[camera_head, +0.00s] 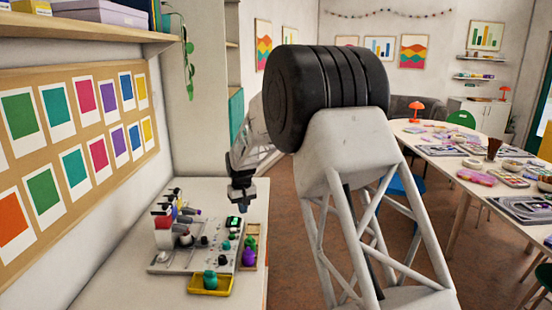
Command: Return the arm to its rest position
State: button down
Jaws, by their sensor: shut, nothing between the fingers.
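My gripper (240,208) hangs at the end of my arm over the back right part of the white bench, pointing down. Its fingers are small in this view and look shut, with nothing held. Below it lies a grey bead board (198,262) with several dark and light pieces standing on it. My gripper appears above the far edge of the board; the exact gap cannot be told. My own large arm joint and lattice link fill the middle of the view.
A yellow tray (196,291) with teal pieces stands at the board's front edge. A wooden tray (262,258) with purple and green pieces lies to its right. A shelf (95,32) and card board (77,196) line the left wall. A long table (455,152) stands right.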

jog(key=s+d+r+m+t, duration=0.1)
jog(key=s+d+r, duration=0.85)
jog(key=s, duration=0.35)
jog(key=s+d+r+m, duration=0.2)
jog(key=s+d+r, duration=0.6)
jog(key=s+d, duration=0.35)
jog(key=s+d+f+m, duration=0.1)
jog(key=s+d, duration=0.2)
jog(key=s, duration=0.8)
jog(key=s+d+f+t, duration=0.1)
jog(key=s+d, duration=0.3)
jog(key=s, duration=0.7)
jog(key=s+d+f+m, duration=0.1)
jog(key=s+d, duration=0.2)
jog(key=s, duration=0.9)
jog(key=shift+d+m, duration=0.25)
jog(key=shift+m, duration=0.05)
